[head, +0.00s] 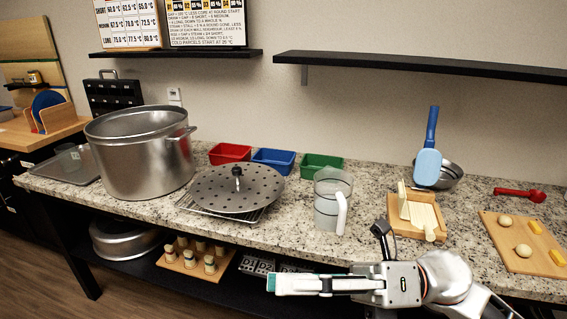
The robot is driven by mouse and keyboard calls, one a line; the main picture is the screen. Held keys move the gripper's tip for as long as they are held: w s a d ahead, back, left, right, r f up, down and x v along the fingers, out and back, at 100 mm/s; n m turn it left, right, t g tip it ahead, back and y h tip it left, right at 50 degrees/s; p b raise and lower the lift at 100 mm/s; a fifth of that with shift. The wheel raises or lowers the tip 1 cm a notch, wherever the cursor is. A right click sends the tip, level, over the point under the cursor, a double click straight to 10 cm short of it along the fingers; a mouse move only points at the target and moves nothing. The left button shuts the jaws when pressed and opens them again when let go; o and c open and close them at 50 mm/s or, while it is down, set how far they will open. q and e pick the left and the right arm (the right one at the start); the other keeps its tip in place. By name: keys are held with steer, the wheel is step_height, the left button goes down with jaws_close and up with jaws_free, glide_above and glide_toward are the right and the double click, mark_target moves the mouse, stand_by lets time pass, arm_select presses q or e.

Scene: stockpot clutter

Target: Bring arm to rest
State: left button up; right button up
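My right gripper (274,284) is in the lower middle of the head view, in front of the counter's front edge. Its fingers point left, with teal at the tips. I see them nearly side-on, so the gap between them cannot be judged, and I see no object held in them. My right arm comes in from the lower right. My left gripper is not in view.
The granite counter (290,222) holds a stockpot (140,155), a perforated lid (237,190) on a rack, a clear pitcher (328,205), coloured bins, and wooden boards at right. A lower shelf (222,288) is behind my gripper.

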steer(key=w+d+f+m+t+y, duration=0.1)
steer(key=w+d+m+t+y, duration=0.15)
steer(key=w+m+t, duration=0.5)
steer(key=w+d+f+m+t+h, duration=0.35)
steer(key=f+m+t+h, duration=0.25)
steer(key=f+m, duration=0.45)
steer(key=w+d+f+m+t+h, duration=0.2)
steer(key=d+f+m+t+h, duration=0.4)
steer(key=m, duration=0.7)
steer(key=s+d+f+m+g+h, duration=0.2)
steer(key=s+f, duration=0.3)
steer(key=f, duration=0.4)
steer(key=s+d+f+m+g+h, duration=0.2)
steer(key=s+f+m, duration=0.3)
steer(key=f, duration=0.5)
steer(key=s+d+f+m+g+h, duration=0.2)
steer(key=s+d+f+m+h, duration=0.1)
steer(key=f, duration=0.7)
steer(key=s+h, duration=0.1)
steer(key=s, duration=0.1)
steer(key=shift+s+m, duration=0.35)
steer(key=shift+m, duration=0.05)
